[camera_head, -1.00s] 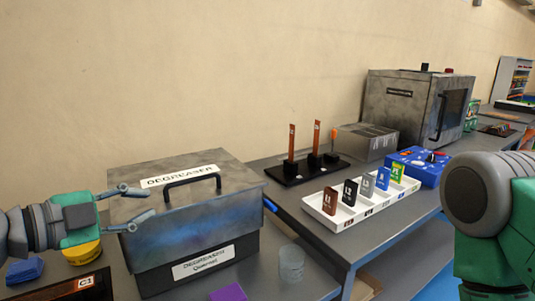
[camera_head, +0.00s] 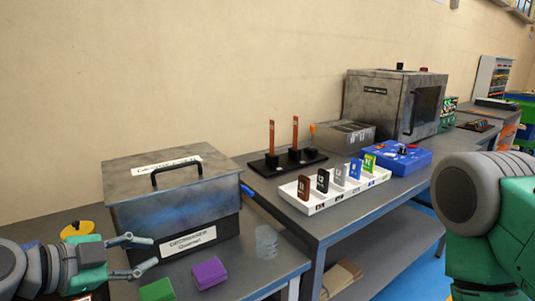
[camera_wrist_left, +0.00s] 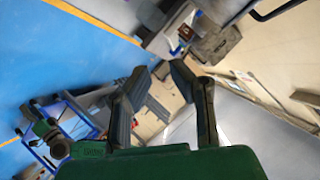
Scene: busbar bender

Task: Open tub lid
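The tub is a grey metal box labelled degreaser (camera_head: 170,220) on the table at the left in the head view. Its lid (camera_head: 150,180) is down, with a black bar handle (camera_head: 176,171) on top. My left gripper (camera_head: 150,254) is in front of the tub's lower left side, below the lid, with its two fingers apart and nothing between them. It also shows in the left wrist view (camera_wrist_left: 158,75), fingers spread. My right arm (camera_head: 490,215) shows at the right edge; its gripper is out of view.
A purple block (camera_head: 208,273), a green block (camera_head: 157,291) and a clear cup (camera_head: 266,241) stand in front of the tub. A yellow item (camera_head: 77,229) is at its left. A white tray of coloured cards (camera_head: 335,194) is on the right table.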

